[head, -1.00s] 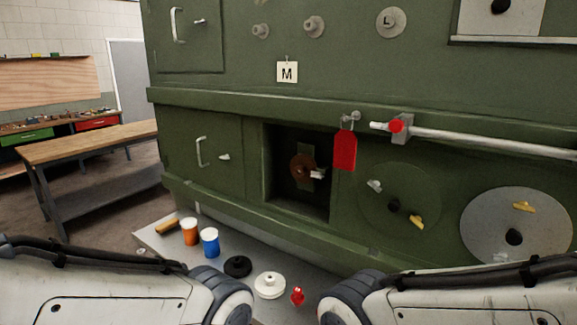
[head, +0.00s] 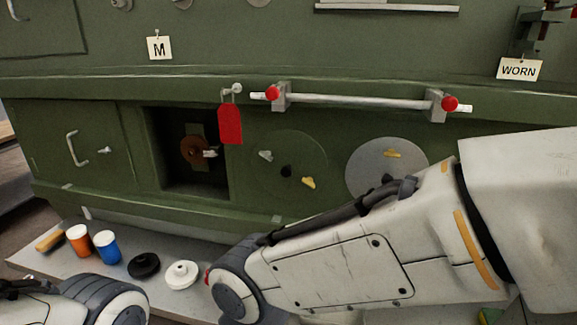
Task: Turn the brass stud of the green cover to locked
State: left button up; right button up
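The green round cover (head: 270,186) sits in the green fuselage wall, right of the dark open recess. It carries a brass stud (head: 308,183) at its lower right, a pale grey stud (head: 265,155) at its upper left and a black knob (head: 286,171) in the middle. The brass stud's wing lies slanted. My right arm crosses the lower right of the view and my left arm shows at the lower left corner. Neither gripper's fingers are in the picture.
A grey disc cover (head: 365,165) with a brass stud (head: 392,154) is partly behind my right arm. A rail (head: 360,102) and a red tag (head: 230,123) are above. The shelf (head: 40,258) holds orange (head: 78,241) and blue (head: 107,247) cups, a black disc (head: 144,265) and a white disc (head: 182,274).

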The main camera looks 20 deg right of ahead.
aim_at(308, 182)
jog(key=k, duration=0.5)
jog(key=z, duration=0.95)
jog(key=i, duration=0.3)
jog(key=u, duration=0.4)
